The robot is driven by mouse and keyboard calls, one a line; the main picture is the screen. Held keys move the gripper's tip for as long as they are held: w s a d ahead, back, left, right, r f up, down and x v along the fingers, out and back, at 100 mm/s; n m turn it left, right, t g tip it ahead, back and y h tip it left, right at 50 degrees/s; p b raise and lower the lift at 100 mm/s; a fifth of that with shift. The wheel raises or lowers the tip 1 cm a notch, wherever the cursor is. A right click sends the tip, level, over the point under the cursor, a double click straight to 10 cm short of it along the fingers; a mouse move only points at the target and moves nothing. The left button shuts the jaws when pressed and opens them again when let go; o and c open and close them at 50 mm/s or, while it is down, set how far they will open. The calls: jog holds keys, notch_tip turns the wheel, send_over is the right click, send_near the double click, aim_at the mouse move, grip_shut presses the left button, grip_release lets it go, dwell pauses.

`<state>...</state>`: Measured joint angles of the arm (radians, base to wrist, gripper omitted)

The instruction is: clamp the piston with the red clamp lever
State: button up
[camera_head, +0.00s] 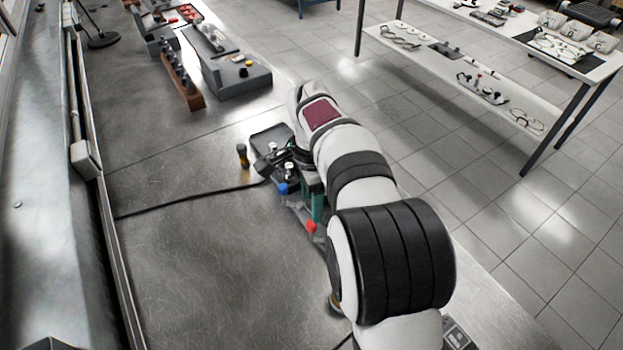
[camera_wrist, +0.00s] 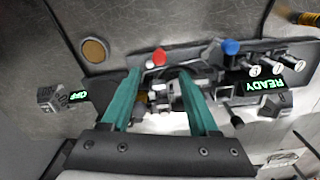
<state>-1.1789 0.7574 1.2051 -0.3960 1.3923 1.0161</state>
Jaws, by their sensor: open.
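The red clamp lever's knob (camera_wrist: 157,57) shows in the wrist view just beyond and between my green fingertips, and in the head view the red knob (camera_head: 311,226) is beside my arm. My gripper (camera_wrist: 160,76) is open, its two fingers spread over the middle of a dark fixture (camera_wrist: 215,82). Metallic parts (camera_wrist: 168,92) lie between the fingers; I cannot tell which of them is the piston. No contact between the fingers and the knob is visible. In the head view my arm hides most of the fixture.
A blue knob (camera_wrist: 231,47) and several silver pegs (camera_wrist: 266,69) stand right of the fingers, by a green READY display (camera_wrist: 265,86). An OFF display (camera_wrist: 79,97) is at left. A yellow-and-dark handled tool (camera_head: 242,155) stands nearby. The bench left of the fixture is mostly clear.

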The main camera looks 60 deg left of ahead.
notch_tip(320, 180, up, 8)
jog(key=shift+r, duration=0.25)
jog(key=w+d+r, duration=0.2)
jog(key=w+d, duration=0.1)
jog(key=d, duration=0.5)
jog(key=w+d+r+m, duration=0.1)
jog(key=w+d, duration=0.1)
jog(key=d, duration=0.5)
jog(key=w+d+r, duration=0.2)
jog(key=w+d, duration=0.1)
jog(key=d, duration=0.5)
jog(key=s+d+f+m+y, duration=0.1)
jog(key=s+d, duration=0.2)
jog(key=d, duration=0.4)
jog(key=s+d+f, duration=0.1)
jog(key=s+d, duration=0.2)
jog(key=d, duration=0.5)
jog(key=s+d+f+m, duration=0.1)
jog(key=s+d+f, duration=0.3)
jog(key=s, duration=0.4)
jog(key=shift+d+f+y, duration=0.35)
jog(key=shift+f+y, duration=0.05)
jog(key=shift+f, duration=0.1)
